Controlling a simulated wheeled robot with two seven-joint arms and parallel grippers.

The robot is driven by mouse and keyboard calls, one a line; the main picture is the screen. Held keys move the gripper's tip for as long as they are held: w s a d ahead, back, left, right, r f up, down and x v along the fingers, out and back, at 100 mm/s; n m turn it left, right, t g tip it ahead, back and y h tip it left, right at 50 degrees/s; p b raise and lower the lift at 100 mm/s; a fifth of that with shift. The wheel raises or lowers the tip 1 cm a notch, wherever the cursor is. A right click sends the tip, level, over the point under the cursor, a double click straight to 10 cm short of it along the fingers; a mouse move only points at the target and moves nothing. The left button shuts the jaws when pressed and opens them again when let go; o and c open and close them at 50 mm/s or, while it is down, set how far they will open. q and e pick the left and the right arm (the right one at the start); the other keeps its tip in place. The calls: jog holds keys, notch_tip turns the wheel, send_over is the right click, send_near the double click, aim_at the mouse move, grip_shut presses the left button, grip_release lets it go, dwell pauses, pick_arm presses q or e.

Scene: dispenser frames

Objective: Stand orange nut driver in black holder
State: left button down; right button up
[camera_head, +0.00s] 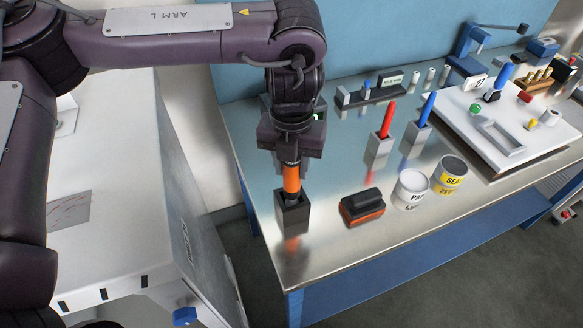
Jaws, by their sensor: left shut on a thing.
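The orange nut driver (291,180) hangs upright below my left gripper (290,158), which is shut on its upper end. The black holder (293,214) stands on the metal bench near its left front corner. The driver's lower dark part is at the holder's open top and seems to be inside it; how deep it sits is hidden by the holder wall. My right gripper is not in view.
Grey holders with a red tool (387,120) and a blue tool (426,109) stand behind right. A black and orange block (362,207), a white can (411,186) and a yellow can (450,173) stand right. A white board (500,125) lies farther right. The bench front (340,250) is clear.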

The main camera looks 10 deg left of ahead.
pick_arm(q)
jog(key=shift+f, duration=0.7)
jog(key=shift+f, duration=0.15)
jog(key=c, duration=1)
grip_release()
notch_tip(320, 180, up, 12)
jog(key=shift+r, duration=0.15)
